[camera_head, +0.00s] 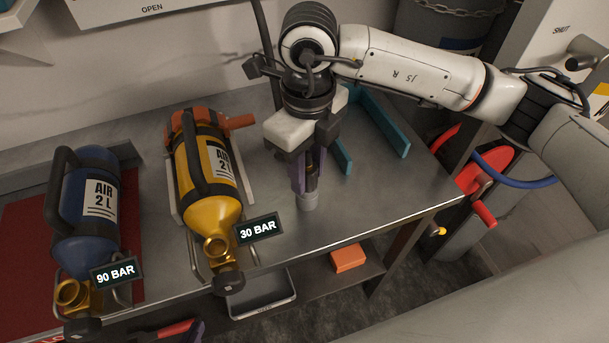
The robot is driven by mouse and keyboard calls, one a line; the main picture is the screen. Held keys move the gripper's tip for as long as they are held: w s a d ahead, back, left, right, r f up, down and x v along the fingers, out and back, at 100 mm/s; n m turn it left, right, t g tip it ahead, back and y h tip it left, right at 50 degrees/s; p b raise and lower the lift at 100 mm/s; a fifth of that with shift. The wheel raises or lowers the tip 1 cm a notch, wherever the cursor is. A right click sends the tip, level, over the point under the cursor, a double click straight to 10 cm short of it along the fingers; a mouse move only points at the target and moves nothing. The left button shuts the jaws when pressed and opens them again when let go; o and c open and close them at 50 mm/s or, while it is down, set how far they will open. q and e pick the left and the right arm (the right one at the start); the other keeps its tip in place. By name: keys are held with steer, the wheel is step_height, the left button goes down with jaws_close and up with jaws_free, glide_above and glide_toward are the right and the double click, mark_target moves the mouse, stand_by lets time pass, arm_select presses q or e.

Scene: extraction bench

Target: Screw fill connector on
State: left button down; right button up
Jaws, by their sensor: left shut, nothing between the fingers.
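A yellow air cylinder (213,196) lies in a cradle on the bench, its brass valve (217,247) towards me and a 30 BAR tag beside it. A blue air cylinder (86,209) lies to its left, with a brass valve (73,294) and a 90 BAR tag. My right gripper (309,187) points down over the bench, right of the yellow cylinder. Its purple fingers are closed around what looks like the fill connector (309,201), a grey cylindrical end, apart from both valves.
Teal brackets (384,122) stand on the bench behind my right gripper. An orange block (347,258) and a grey tray (262,294) are below the bench front. A red reel (484,165) with a blue hose is at the right.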

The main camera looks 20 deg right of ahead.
mark_target(307, 167)
steer(key=shift+r, duration=0.1)
jaws_close()
steer(key=shift+r, duration=0.1)
steer(key=shift+r+p, duration=1)
steer(key=shift+r, duration=0.85)
steer(key=shift+r, duration=0.1)
step_height(307, 167, up, 7)
steer(key=p, duration=0.3)
steer(key=shift+p, duration=0.35)
steer(key=s+a+b, duration=0.1)
steer(key=s+a, duration=0.3)
steer(key=a, duration=0.4)
steer(key=s+a+b, duration=0.1)
steer(key=s+a, duration=0.3)
steer(key=a, duration=0.4)
steer(key=shift+s+a, duration=0.35)
steer(key=shift+s, duration=0.05)
